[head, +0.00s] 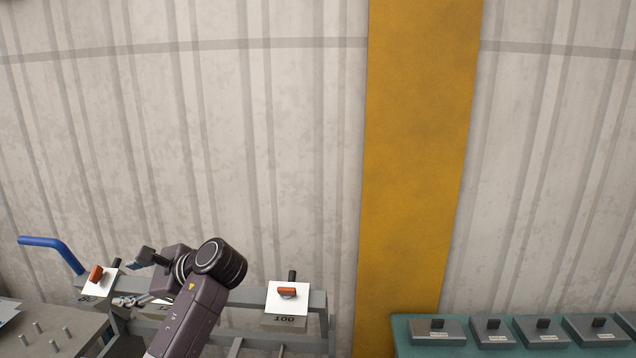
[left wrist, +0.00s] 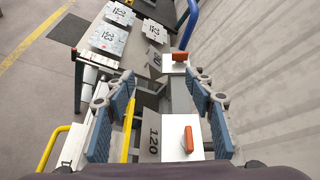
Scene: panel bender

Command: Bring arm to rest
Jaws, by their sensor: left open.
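My left arm comes up from the bottom of the head view, and its gripper (head: 133,278) is at the left end of the bender's rail. In the left wrist view the gripper (left wrist: 160,125) is open, with two blue ribbed pads wide apart and nothing held between them. A white plate with an orange-red knob (left wrist: 188,139) and a "120" label shows between and below the pads; I cannot tell its distance from them. In the head view my arm mostly hides this plate. My right gripper is in neither view.
The grey rail (head: 318,300) carries another white plate with a red knob (head: 287,293), labelled "100". A blue handle (head: 45,242) rises at the left. A pinned table (head: 85,330) is at lower left. A teal bench (head: 402,336) with several grey blocks is at right.

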